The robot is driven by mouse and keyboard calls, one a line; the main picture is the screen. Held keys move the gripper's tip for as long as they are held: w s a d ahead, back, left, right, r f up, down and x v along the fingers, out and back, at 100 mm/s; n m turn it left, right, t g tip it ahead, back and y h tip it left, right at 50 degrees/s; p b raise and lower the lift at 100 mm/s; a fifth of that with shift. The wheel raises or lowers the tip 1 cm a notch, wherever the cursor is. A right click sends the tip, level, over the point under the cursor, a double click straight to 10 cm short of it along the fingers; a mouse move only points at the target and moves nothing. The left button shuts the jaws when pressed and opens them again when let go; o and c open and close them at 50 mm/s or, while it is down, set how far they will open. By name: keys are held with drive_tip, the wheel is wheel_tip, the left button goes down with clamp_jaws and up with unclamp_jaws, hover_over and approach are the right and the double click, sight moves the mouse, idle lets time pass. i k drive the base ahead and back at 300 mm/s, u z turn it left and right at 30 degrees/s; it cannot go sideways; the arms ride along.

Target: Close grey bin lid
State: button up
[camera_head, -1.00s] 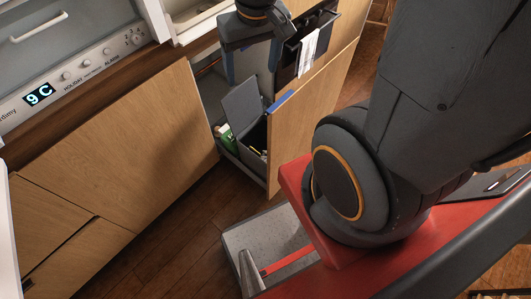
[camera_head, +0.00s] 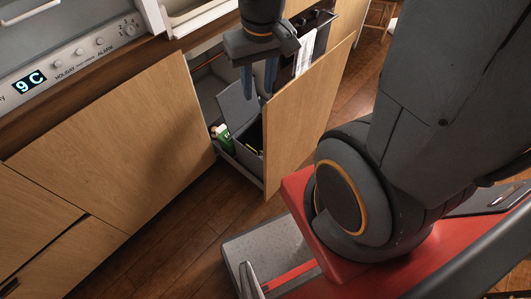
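A grey bin (camera_head: 250,147) stands inside the pulled-out cabinet drawer, behind its wooden front. Its grey lid (camera_head: 237,106) is raised, tilted up at the bin's left side. Dark contents show in the bin's opening, partly hidden by the drawer front. My gripper (camera_head: 258,88) points down over the drawer, just right of the raised lid and near the top edge of the front. Its two bluish fingers look apart, with nothing seen between them. I cannot tell whether a finger touches the lid.
The wooden drawer front (camera_head: 300,112) stands upright close to my gripper. A green-and-white carton (camera_head: 222,136) sits in the drawer beside the bin. A white cloth (camera_head: 304,53) hangs behind.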

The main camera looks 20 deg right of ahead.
sight(236, 111)
drive_tip(key=k, duration=0.3)
drive_tip(key=z, duration=2)
drive_tip(key=k, duration=0.9)
drive_tip(key=u, duration=1.25)
drive_tip(key=i, duration=1)
drive_tip(key=u, duration=0.05)
